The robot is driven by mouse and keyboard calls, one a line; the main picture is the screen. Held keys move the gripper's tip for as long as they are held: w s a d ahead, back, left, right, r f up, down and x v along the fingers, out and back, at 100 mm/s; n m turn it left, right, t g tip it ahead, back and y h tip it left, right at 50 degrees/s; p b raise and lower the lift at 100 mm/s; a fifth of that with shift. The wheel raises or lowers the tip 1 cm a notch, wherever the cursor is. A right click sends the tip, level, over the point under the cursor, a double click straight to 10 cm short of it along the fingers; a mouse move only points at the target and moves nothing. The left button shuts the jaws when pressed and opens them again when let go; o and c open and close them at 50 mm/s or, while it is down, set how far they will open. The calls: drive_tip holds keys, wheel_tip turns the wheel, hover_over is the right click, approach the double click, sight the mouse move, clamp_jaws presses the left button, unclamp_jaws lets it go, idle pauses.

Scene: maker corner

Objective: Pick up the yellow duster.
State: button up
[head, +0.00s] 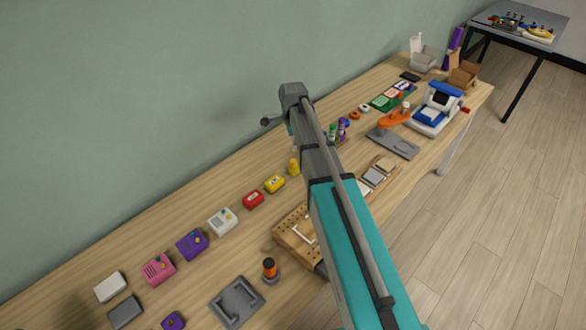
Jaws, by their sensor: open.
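I cannot make out the yellow duster for certain. A yellow object (540,33) lies on the far small table at the top right, too small to identify surely. A small yellow upright object (294,167) stands on the long bench close to my arm, and a yellow box (275,184) lies beside it. My arm rises across the middle of the head view and covers part of the bench. My gripper is not visible; the arm hides whatever is behind it.
The long wooden bench (190,280) runs along the green wall. It holds several coloured boxes, a grey tray (237,302), a pegboard block (292,238), an orange-armed stand (393,142) and a blue-white machine (438,108). Wood floor (500,220) at the right is clear.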

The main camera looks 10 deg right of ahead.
sight(294, 167)
drive_tip(key=shift+f, duration=0.1)
idle(0.3)
wheel_tip(294, 167, down, 8)
drive_tip(key=b, duration=0.8)
drive_tip(key=shift+f+b, duration=0.25)
drive_tip(key=shift+b, duration=0.05)
drive_tip(key=shift+d+f+b, duration=0.15)
drive_tip(key=shift+f+b, duration=2.45)
drive_tip(key=c, duration=1.1)
drive_tip(key=shift+r, duration=0.25)
